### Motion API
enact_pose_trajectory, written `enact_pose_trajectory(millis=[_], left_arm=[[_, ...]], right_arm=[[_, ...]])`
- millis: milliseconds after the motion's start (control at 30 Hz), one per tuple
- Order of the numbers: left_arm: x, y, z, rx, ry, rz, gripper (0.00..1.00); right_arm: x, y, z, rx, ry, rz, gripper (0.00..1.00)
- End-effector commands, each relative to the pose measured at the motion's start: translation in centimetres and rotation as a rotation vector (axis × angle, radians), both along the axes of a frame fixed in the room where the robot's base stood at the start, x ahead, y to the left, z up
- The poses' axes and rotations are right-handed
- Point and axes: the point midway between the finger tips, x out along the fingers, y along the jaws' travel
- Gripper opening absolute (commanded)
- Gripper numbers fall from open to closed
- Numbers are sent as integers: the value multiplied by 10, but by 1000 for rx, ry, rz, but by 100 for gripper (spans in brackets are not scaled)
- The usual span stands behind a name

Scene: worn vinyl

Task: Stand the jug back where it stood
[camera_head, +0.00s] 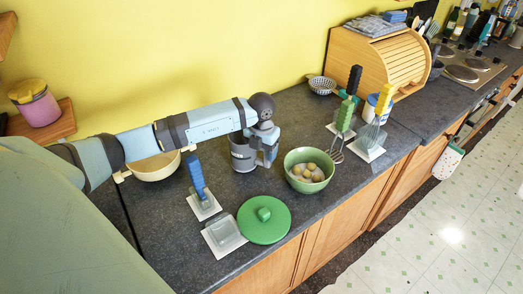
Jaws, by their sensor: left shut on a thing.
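The jug (243,157) is a dark grey vessel on the worktop near the middle of the camera_head view, close behind the green bowl. It looks upright. My left arm reaches in from the left, and my left gripper (267,154) points down at the jug's right side, shut on it. The fingers hide part of that side, and the arm's wrist hides part of the rim. I cannot tell whether the jug's base touches the worktop. My right gripper is not in view.
A green bowl (309,164) of round items stands just right of the jug. A cream bowl (155,170) is left. Upright utensils and a bread bin (385,62) stand right.

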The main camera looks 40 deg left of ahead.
Motion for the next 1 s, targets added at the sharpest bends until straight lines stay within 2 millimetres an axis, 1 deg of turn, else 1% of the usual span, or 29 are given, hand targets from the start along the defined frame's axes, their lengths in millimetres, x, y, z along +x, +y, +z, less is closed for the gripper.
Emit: enact_pose_trajectory(millis=[400,900,933,967,1000], left_arm=[[0,0,-5,0,0,0,13],[0,0,-8,0,0,0,13],[0,0,-8,0,0,0,69],[0,0,-8,0,0,0,76],[0,0,-8,0,0,0,85]], right_arm=[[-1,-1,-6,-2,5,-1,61],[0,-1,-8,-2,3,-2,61],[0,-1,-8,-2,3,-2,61],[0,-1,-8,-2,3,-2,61],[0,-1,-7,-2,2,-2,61]])
